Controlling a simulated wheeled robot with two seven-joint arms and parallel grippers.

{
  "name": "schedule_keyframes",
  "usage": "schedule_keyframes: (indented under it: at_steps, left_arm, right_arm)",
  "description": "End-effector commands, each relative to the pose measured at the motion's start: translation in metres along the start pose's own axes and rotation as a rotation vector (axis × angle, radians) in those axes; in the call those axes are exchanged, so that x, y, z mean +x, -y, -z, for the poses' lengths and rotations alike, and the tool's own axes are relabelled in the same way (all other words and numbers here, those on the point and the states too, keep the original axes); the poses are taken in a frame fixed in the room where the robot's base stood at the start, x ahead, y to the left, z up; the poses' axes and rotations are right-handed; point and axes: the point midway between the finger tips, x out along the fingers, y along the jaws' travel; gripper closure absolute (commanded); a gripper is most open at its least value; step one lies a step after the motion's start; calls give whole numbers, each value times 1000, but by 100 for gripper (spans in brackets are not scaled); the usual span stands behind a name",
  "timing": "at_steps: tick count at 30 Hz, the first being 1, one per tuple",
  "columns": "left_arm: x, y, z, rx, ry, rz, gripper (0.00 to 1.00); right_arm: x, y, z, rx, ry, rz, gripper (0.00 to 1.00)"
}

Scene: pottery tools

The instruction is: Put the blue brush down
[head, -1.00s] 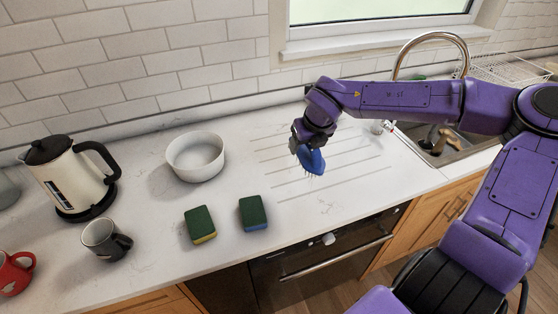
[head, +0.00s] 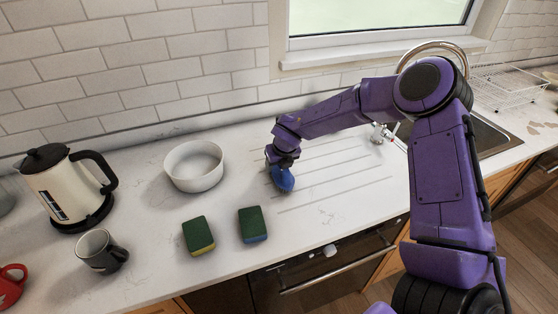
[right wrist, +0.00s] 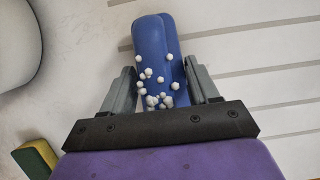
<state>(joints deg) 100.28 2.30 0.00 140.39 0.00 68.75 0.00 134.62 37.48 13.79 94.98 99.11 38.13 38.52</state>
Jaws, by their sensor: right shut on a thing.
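The blue brush (head: 284,180) is in my right gripper (head: 277,165), low over the grooved drainer part of the white counter. In the right wrist view the brush (right wrist: 152,45) lies between the two grey fingers of the gripper (right wrist: 166,88), with its pale bristle tips showing. The gripper is shut on it. I cannot tell whether the brush touches the counter. My left gripper is not in view.
A white bowl (head: 194,166) stands left of the brush. Two green and yellow or blue sponges (head: 198,235) (head: 252,224) lie nearer the front edge. A kettle (head: 66,188), a dark mug (head: 101,251) and a red mug (head: 10,286) are at left. The grooved counter (head: 345,170) right of the brush is clear.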

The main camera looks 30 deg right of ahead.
Motion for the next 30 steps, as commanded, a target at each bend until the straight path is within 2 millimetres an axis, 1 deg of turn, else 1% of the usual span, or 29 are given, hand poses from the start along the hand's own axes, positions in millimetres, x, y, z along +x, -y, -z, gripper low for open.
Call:
schedule_keyframes:
  at_steps: [7, 9, 10, 18, 20, 22, 26, 30]
  left_arm:
    - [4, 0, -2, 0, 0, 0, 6]
    - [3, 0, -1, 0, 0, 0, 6]
    - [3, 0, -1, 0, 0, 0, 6]
    - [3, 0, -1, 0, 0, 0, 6]
    - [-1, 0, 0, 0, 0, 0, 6]
    - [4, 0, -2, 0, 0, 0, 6]
    - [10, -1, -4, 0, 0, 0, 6]
    - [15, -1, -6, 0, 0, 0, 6]
  right_arm:
    - [4, 0, 1, 1, 1, 0, 51]
    - [2, 0, 1, 1, 0, 0, 24]
    - [2, 0, 1, 1, 0, 0, 14]
    - [1, 0, 1, 0, 1, 0, 14]
    - [-3, 0, -1, 0, 1, 1, 14]
    - [-9, 0, -1, 2, 4, -1, 14]
    - [-38, 0, -1, 4, 7, -3, 14]
    - [-76, 0, -1, 2, 7, -2, 14]
